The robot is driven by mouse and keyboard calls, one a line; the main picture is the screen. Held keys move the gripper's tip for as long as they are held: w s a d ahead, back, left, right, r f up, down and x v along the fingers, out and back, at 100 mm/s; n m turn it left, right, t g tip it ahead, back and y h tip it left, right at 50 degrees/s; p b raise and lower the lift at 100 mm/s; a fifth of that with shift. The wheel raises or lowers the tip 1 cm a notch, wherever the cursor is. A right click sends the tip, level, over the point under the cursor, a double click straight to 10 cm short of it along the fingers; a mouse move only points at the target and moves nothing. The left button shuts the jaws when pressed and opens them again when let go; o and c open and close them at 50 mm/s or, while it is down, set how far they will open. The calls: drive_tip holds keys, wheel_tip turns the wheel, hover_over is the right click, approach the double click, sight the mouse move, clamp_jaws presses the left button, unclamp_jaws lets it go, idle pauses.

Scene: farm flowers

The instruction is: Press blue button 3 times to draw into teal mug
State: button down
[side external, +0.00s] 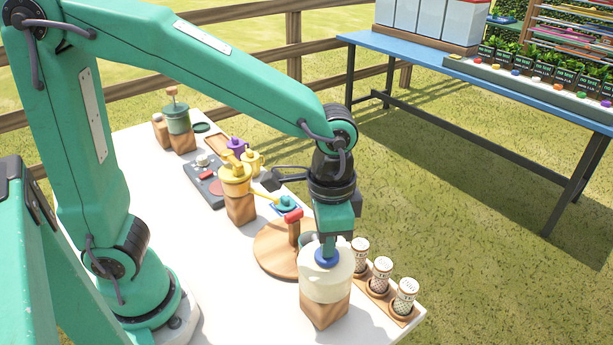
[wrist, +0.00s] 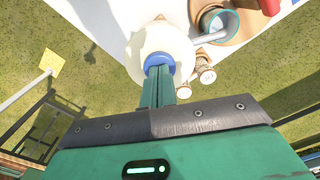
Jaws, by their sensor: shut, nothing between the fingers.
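The blue button (side external: 328,259) sits on top of a cream, rounded dispenser (side external: 327,281) that stands on a wooden block. In the wrist view the blue button (wrist: 159,60) shows under my fingertips. My gripper (side external: 329,243) is shut and empty, pointing down with its tips at the button. I cannot tell how far the button is pushed in. A mug with a teal rim (wrist: 234,24) stands beside the dispenser, with the pale spout (wrist: 211,37) reaching over its rim. In the side view the mug (side external: 306,240) is mostly hidden behind the dispenser and gripper. Its contents are unclear.
The mug stands on a round wooden board (side external: 272,250) beside a red-topped post (side external: 293,216). Several patterned shakers (side external: 380,275) stand at the table's right edge. A yellow dispenser (side external: 236,177) and a dark panel (side external: 206,184) are farther back. The white table's left front is clear.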

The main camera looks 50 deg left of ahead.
drive_tip(key=shift+r, duration=1.3)
drive_tip(key=shift+f, duration=1.25)
idle(2.6)
drive_tip(key=shift+r, duration=1.25)
idle(1.6)
